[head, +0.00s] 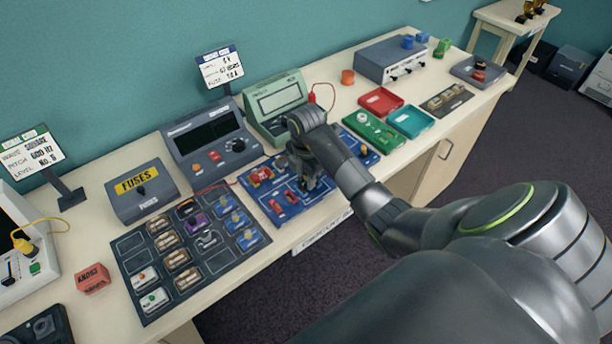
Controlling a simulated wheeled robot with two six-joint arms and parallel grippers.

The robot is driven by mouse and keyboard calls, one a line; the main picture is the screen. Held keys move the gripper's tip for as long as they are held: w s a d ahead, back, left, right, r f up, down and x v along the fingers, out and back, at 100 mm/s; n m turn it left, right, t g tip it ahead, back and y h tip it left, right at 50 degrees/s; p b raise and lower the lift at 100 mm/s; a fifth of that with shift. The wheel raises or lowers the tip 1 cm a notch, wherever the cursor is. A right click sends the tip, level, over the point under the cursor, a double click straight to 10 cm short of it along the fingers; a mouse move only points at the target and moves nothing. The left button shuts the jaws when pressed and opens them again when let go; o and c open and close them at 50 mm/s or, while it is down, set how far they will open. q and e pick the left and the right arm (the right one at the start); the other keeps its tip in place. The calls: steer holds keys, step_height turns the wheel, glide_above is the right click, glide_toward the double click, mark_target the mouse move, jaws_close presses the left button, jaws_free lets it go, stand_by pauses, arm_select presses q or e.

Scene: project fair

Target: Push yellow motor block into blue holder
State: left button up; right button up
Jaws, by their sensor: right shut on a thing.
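My right gripper (309,183) reaches down onto the blue circuit board (294,208) in the middle of the table. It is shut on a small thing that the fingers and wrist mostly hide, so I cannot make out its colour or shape. I cannot clearly see a yellow motor block or tell which part of the board is its holder. Red parts (262,175) sit on the board left of the gripper. Small blue parts also show right of the wrist. My left gripper is out of view.
A dark tray of sorted parts (128,246) lies left of the board. A grey meter (208,172) and a green meter (252,127) stand behind it. Red (366,101) and teal (398,133) trays and a green board (359,124) lie to the right. The table's front edge is close.

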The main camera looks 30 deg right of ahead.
steer(key=shift+f+b, duration=0.55)
steer(key=shift+f, duration=0.15)
stand_by(0.9)
steer(key=o, duration=1.6)
steer(key=shift+c, duration=0.2)
steer(key=shift+r+p, duration=3.45)
steer(key=shift+r, duration=0.6)
steer(key=shift+f, duration=0.1)
